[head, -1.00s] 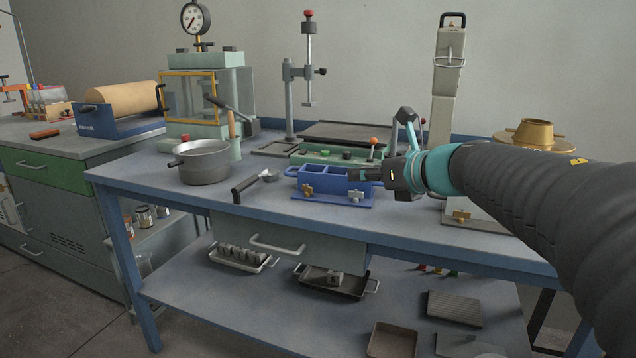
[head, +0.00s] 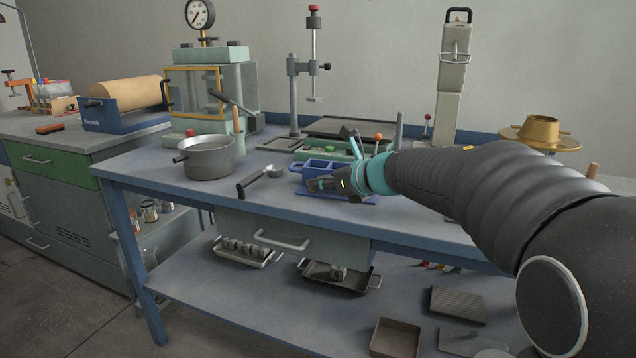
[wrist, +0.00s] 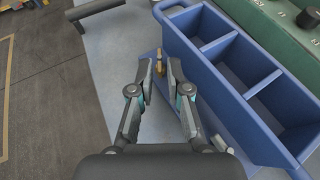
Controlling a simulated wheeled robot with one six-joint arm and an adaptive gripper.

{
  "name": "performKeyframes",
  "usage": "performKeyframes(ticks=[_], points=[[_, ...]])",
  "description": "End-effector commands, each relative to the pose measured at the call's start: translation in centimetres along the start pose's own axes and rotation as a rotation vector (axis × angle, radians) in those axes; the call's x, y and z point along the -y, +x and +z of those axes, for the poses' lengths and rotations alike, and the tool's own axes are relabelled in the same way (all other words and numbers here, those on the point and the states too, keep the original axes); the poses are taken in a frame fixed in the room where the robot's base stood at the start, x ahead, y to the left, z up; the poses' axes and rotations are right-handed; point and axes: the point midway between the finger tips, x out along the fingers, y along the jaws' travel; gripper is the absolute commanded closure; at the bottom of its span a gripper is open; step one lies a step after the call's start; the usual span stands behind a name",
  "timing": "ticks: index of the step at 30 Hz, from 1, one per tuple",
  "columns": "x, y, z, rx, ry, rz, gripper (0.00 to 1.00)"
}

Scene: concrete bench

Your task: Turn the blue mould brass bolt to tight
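The blue mould (head: 322,168), an open-topped box with several compartments on a blue base, stands on the bench. It fills the right of the wrist view (wrist: 222,70). A small brass bolt (wrist: 158,60) stands at its near side, on the base. My gripper (wrist: 159,70) is open, with its two fingertips on either side of the bolt and a little short of it; I cannot tell whether they touch it. In the head view my gripper (head: 312,184) is in front of the mould and hides the brass parts there.
A ladle with a black handle (head: 250,186) lies just left of the mould, near the gripper. A grey pot (head: 208,160) stands farther left. A green unit (wrist: 296,28) is behind the mould. The bench's front strip is clear.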

Motion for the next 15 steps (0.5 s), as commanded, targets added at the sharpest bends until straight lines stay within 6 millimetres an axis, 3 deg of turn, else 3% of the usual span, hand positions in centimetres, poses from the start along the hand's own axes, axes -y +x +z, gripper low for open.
performKeyframes(ticks=[5, 14, 15], points=[[-0.03, 1.17, -0.04, -0.001, 0.0, 0.0, 0.84], [-0.02, 1.29, -0.01, 0.0, 0.0, -0.001, 0.84], [-0.02, 1.28, -0.01, 0.0, 0.0, -0.001, 0.94]])
